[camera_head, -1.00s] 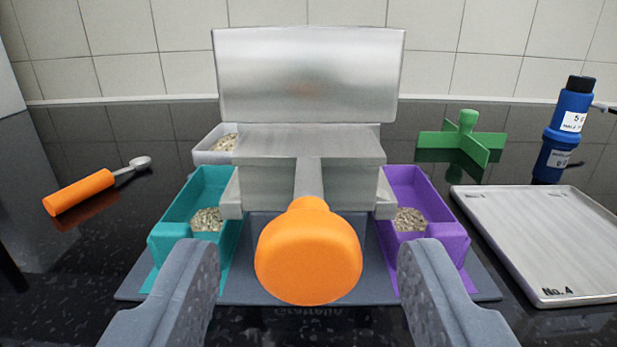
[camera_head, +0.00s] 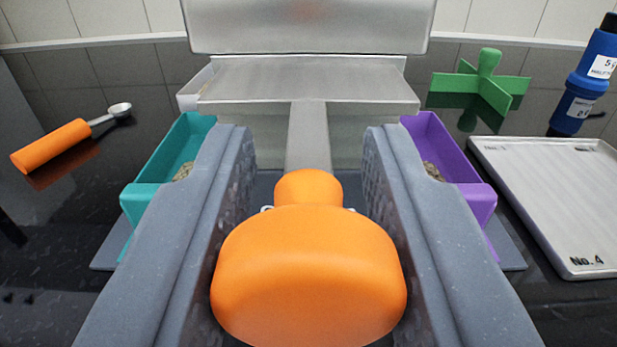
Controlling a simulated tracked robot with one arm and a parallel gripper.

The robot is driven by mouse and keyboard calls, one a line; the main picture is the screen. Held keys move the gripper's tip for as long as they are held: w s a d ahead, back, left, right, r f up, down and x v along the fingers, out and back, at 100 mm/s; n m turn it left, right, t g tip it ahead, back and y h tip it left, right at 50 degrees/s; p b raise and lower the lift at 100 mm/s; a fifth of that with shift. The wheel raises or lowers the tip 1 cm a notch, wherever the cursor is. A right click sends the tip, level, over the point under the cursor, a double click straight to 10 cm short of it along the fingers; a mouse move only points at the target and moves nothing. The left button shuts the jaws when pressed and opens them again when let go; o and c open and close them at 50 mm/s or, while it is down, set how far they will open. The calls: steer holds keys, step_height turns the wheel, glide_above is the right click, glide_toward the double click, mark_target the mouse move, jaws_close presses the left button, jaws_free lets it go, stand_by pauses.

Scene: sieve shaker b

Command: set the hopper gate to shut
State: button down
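The hopper (camera_head: 320,80) is a metal box on a stand at the centre, its tilted metal plate (camera_head: 300,28) rising behind. A grey metal lever (camera_head: 308,135) comes from its front toward me and ends in a large orange knob (camera_head: 308,270), which I take as the gate handle. My gripper (camera_head: 308,165) is open, its two grey fingers on either side of the knob and lever. Dark gaps show between the fingers and the lever. The knob hides the lower part of the stand. I cannot tell the gate's setting from its inside.
A teal bin (camera_head: 146,195) and a purple bin (camera_head: 465,190) with grains flank the hopper. An orange-handled scoop (camera_head: 50,145) lies left. A metal tray (camera_head: 550,200), a green cross-shaped piece (camera_head: 483,82) and a blue bottle (camera_head: 578,100) stand right.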

mark_target(309, 111)
steer(key=shift+w+b, duration=0.4)
steer(key=shift+w, duration=2.1)
steer(key=shift+w+r, duration=0.15)
steer(key=shift+r, duration=0.05)
steer(key=c, duration=1.3)
jaws_free()
steer(key=shift+c, duration=0.2)
steer(key=shift+o, duration=1.2)
steer(key=shift+w+f, duration=0.1)
steer(key=shift+w, duration=0.05)
steer(key=shift+s, duration=0.2)
steer(key=s, duration=1.1)
steer(key=shift+s+f+b, duration=0.1)
steer(key=shift+s+b, duration=0.1)
steer(key=shift+b, duration=0.15)
steer(key=shift+s+b, duration=0.95)
steer(key=shift+s, duration=0.1)
